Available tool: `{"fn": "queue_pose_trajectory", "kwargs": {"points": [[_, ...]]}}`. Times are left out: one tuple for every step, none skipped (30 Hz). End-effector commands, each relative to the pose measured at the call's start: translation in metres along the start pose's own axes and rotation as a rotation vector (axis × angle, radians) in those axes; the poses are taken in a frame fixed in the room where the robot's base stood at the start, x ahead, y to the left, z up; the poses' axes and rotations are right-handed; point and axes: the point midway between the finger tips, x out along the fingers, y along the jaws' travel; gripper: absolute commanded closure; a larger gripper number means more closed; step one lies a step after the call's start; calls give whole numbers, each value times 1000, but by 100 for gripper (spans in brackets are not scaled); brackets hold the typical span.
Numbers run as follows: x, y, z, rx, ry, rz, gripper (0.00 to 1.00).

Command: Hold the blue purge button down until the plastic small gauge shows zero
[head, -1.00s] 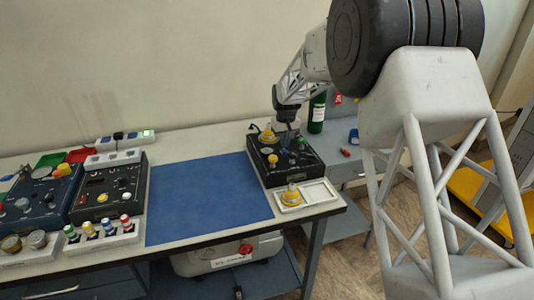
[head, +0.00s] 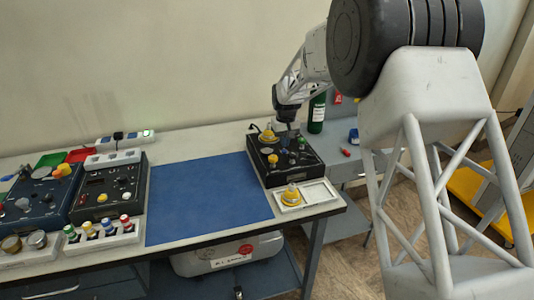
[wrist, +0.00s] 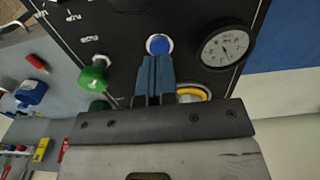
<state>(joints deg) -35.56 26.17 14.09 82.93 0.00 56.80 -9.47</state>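The blue purge button (wrist: 157,44) shows in the wrist view as a round blue cap with a pale ring, on the black panel. My gripper (wrist: 156,60) has its two blue-grey fingers together, with nothing seen between them. Their tips are at the button's near edge; I cannot tell whether they press it. A small round gauge (wrist: 227,45) with a white dial and dark rim is right of the button. Its needle is visible, but the reading is too small to tell. In the head view my gripper (head: 288,126) is over the black trainer box (head: 303,172).
Green knobs (wrist: 93,77) stand left of my fingers, and a yellow ring (wrist: 193,92) is partly hidden by the gripper. A white tray (head: 318,194) with a yellow-ringed part is before the box. The blue mat (head: 205,200) is clear. A green cylinder (head: 316,115) stands behind.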

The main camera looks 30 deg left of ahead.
Motion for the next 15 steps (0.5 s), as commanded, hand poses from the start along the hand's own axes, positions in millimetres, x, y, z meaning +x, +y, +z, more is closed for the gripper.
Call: {"fn": "queue_pose_trajectory", "kwargs": {"points": [[0,0,0,0,0,0,100],[1,0,0,0,0,0,100],[1,0,0,0,0,0,100],[1,0,0,0,0,0,100],[2,0,0,0,0,0,100],[2,0,0,0,0,0,100],[3,0,0,0,0,0,100],[3,0,0,0,0,0,100],[4,0,0,0,-1,0,100],[4,0,0,0,-1,0,100],[4,0,0,0,-1,0,100],[5,0,0,0,0,0,100],[6,0,0,0,0,0,100],[6,0,0,0,0,0,100],[6,0,0,0,0,0,100]]}}
